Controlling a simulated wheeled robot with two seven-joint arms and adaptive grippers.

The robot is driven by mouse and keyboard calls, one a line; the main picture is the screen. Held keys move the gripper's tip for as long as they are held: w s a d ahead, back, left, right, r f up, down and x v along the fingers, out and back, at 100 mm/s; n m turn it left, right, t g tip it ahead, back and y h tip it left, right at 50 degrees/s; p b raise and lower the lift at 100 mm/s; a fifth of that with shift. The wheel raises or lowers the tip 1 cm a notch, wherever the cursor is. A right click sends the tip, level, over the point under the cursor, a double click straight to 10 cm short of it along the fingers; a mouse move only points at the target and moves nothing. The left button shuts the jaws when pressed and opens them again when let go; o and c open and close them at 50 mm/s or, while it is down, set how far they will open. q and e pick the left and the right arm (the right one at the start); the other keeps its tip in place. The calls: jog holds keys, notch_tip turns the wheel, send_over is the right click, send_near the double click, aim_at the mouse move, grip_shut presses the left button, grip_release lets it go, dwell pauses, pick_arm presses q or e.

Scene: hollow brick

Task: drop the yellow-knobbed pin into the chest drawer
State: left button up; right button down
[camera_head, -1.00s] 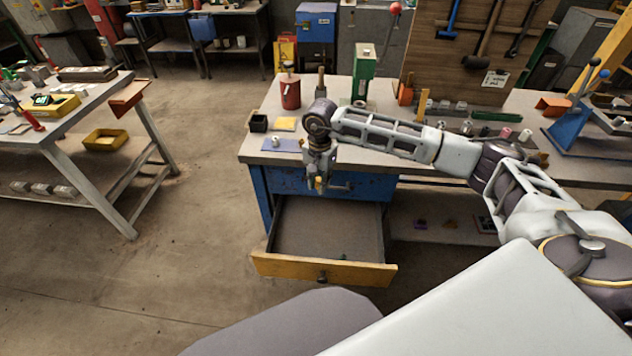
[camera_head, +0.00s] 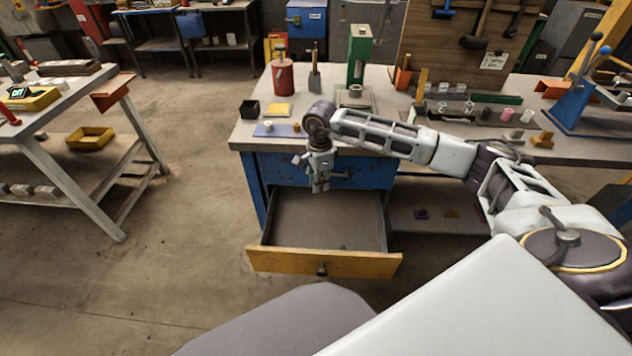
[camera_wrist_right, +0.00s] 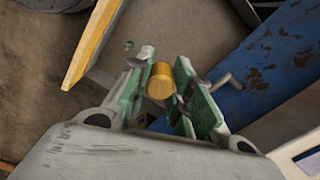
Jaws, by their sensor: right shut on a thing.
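My right gripper (camera_head: 318,188) hangs over the open chest drawer (camera_head: 320,262), near its back edge by the blue chest front. In the right wrist view the gripper (camera_wrist_right: 160,85) is shut on the yellow-knobbed pin (camera_wrist_right: 161,82); its round yellow knob shows between the green-padded fingers. The rest of the pin is hidden. The drawer is pulled out, with a wooden front and a dark knob, and its yellow-brown front edge shows in the right wrist view (camera_wrist_right: 92,42). My left gripper is not in view.
The workbench top (camera_head: 375,125) above the drawer holds a red can (camera_head: 283,77), a green press (camera_head: 359,55), a black box (camera_head: 249,109) and several small parts. A side table (camera_head: 40,105) stands at left. The floor in front of the drawer is clear.

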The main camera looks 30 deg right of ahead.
jog(key=f+m+b, duration=0.1)
jog(key=d+f+m+b, duration=0.1)
jog(key=shift+f, duration=0.3)
pick_arm(q)
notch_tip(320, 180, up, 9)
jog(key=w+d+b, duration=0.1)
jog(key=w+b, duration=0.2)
jog(key=b, duration=0.4)
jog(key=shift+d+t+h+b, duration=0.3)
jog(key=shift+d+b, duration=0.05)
pick_arm(e)
jog(key=d+f+m, duration=0.3)
jog(key=f+m, duration=0.5)
jog(key=m, duration=0.1)
jog(key=shift+d, duration=0.35)
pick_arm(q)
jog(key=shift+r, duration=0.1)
pick_arm(e)
jog(key=shift+f, duration=0.1)
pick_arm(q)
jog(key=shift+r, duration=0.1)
pick_arm(e)
jog(key=shift+f, duration=0.15)
